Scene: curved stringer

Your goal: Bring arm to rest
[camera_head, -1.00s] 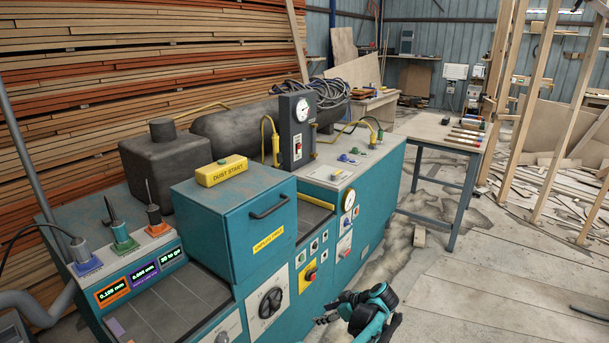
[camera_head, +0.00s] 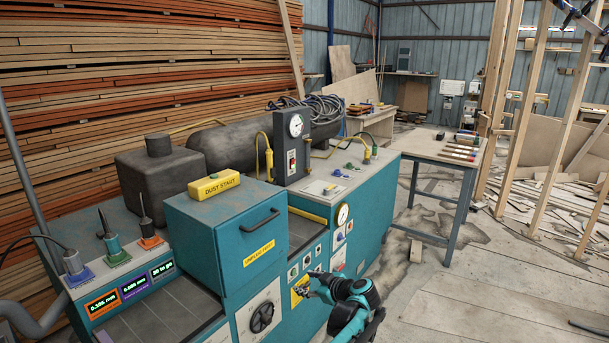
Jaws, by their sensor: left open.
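My left gripper (camera_head: 307,286) is at the lower middle of the head view, with its black and teal wrist to the right of it. Its fingers point left and are open, with nothing seen between them. It overlaps the yellow switch panel (camera_head: 296,300) on the front of the teal machine (camera_head: 372,238). I cannot tell whether the fingers touch that panel. My right gripper cannot be made out in this view.
A teal box with a handle (camera_head: 215,238) and a yellow DUST START block (camera_head: 214,184) stand on the machine. A workbench with tools (camera_head: 428,150) is behind to the right. A dark object (camera_head: 592,22) shows top right, unclear.

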